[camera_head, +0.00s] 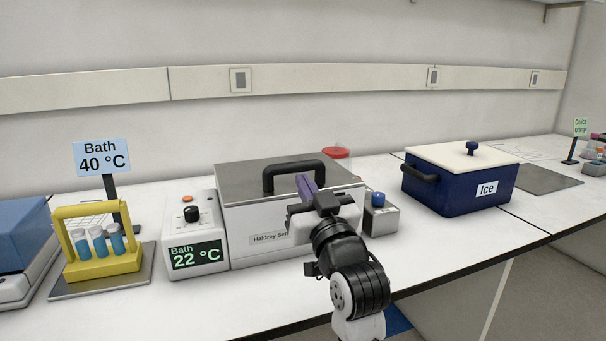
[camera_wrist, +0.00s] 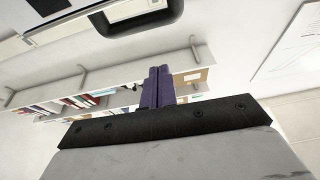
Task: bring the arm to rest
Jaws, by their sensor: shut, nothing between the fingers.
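My gripper (camera_head: 307,187) has purple fingers and is in front of the lidded water bath (camera_head: 240,190) in the head view. Its fingers point up and away, close to the bath's black lid handle (camera_head: 292,168); I cannot tell whether they touch it. In the wrist view the two purple fingers of my gripper (camera_wrist: 158,72) are together with nothing between them. The lid handle also shows at the top of the wrist view (camera_wrist: 140,24). The bath's lid is down, and its control box (camera_head: 195,230) reads 22 °C. My arm hides part of the bath's front.
A yellow rack (camera_head: 103,267) with blue tubes stands at left by a "Bath 40 °C" sign (camera_head: 101,157). A small box with a blue knob (camera_head: 379,215) is right of the bath. A dark blue ice box (camera_head: 440,193) stands further right. Bare counter lies between them.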

